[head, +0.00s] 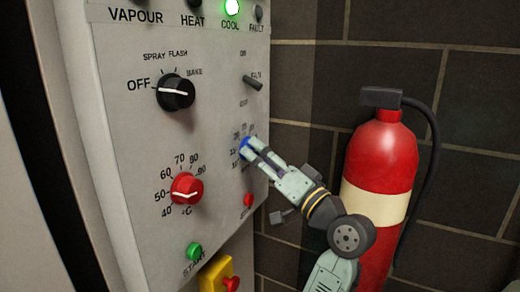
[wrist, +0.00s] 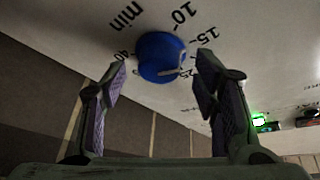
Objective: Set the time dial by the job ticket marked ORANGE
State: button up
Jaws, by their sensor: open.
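The time dial (wrist: 158,54) is a blue round knob on the panel, with "min" and numbers such as 10, 15 and 25 around it. A pale pointer mark on it lies toward the 25 side in the wrist view. The knob also shows in the head view (head: 244,147), partly covered by my gripper (head: 254,149). In the wrist view my gripper (wrist: 163,78) is open, its two fingertips on either side of the knob's near edge. I cannot tell whether they touch it. No job ticket shows in either view.
The grey control panel (head: 130,130) carries a black spray flash knob (head: 176,92), a red temperature knob (head: 187,188), a fan switch (head: 252,83) and a green start button (head: 194,251). The COOL lamp (head: 232,7) glows green. A red fire extinguisher (head: 384,155) stands close behind my arm.

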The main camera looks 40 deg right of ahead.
jog(key=shift+w+r, duration=0.1)
jog(key=shift+w, duration=0.35)
jog(key=c, duration=1.2)
jog(key=shift+o, duration=0.2)
jog(key=shift+f+n+b, duration=0.2)
jog(key=shift+n+b, duration=0.1)
jog(key=shift+b, duration=0.4)
jog(key=shift+w+d+n+t+y+b, duration=0.15)
jog(key=shift+n+y+b, duration=0.8)
jog(key=shift+n+b, duration=0.85)
jog(key=shift+s+n+t+y+b, duration=0.1)
jog(key=shift+n+t+y+b, duration=0.1)
jog(key=shift+n+y+b, duration=1.15)
jog(key=shift+w+d+n+t+y+b, duration=0.15)
jog(key=shift+n+y+b, duration=0.35)
jog(key=shift+n+b, duration=1.65)
jog(key=shift+s+m+b, duration=0.1)
jog(key=shift+m+b, duration=0.3)
jog(key=shift+b, duration=0.2)
